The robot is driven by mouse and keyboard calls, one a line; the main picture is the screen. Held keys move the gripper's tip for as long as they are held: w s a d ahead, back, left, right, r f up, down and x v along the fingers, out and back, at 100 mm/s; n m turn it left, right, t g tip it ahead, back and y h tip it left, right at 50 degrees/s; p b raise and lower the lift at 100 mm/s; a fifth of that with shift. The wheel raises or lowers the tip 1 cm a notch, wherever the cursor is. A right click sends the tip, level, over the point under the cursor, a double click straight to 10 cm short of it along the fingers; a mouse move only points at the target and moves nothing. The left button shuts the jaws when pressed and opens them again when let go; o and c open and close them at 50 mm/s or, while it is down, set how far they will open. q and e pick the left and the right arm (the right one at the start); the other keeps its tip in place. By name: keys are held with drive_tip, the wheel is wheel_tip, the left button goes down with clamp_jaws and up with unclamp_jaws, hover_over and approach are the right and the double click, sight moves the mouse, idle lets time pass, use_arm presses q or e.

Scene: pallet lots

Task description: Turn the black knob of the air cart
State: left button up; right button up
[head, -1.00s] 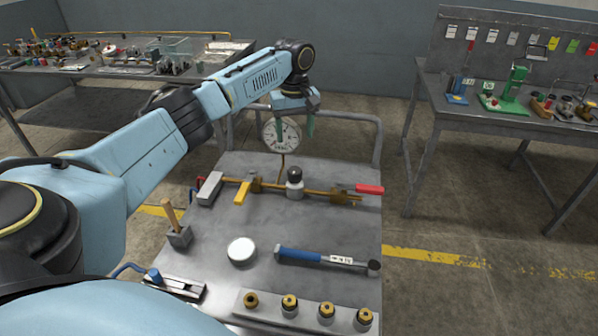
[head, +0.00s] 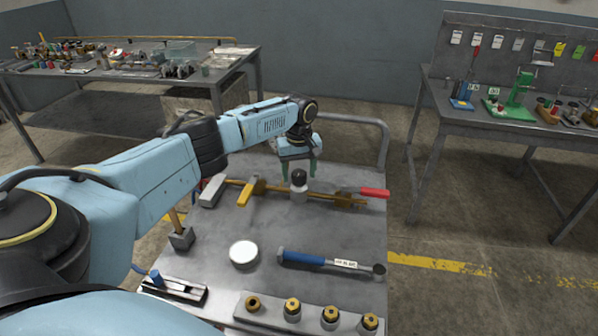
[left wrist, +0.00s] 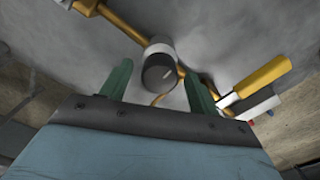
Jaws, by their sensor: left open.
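The black knob (head: 299,177) sits on top of a pale regulator body (head: 299,193) on the brass pipe of the air cart (head: 215,255). My left gripper (head: 300,171) is open, pointing down above the knob, its green fingers on either side of it in the picture. In the left wrist view the dark round knob (left wrist: 160,76) lies between and a little beyond the two open fingertips (left wrist: 158,84). I see no contact with the fingers. The pressure gauge behind is mostly hidden by my left gripper. My right gripper is not in view.
A yellow lever (head: 246,192) and a red-handled valve (head: 374,193) flank the knob on the pipe. A blue-handled tool (head: 305,258), a white round lid (head: 243,253) and a block with brass fittings (head: 268,312) lie nearer. Benches stand behind left and at right.

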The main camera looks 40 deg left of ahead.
use_arm(q)
drive_tip(key=c, duration=1)
drive_tip(key=shift+o, duration=0.2)
drive_tip(key=shift+r+m+p, duration=0.15)
drive_tip(key=shift+m+p, duration=0.65)
drive_tip(key=shift+p, duration=0.25)
drive_tip(key=shift+m+p, duration=0.65)
drive_tip(key=shift+m, duration=0.55)
drive_tip(key=m+p, duration=0.1)
drive_tip(key=m, duration=1.1)
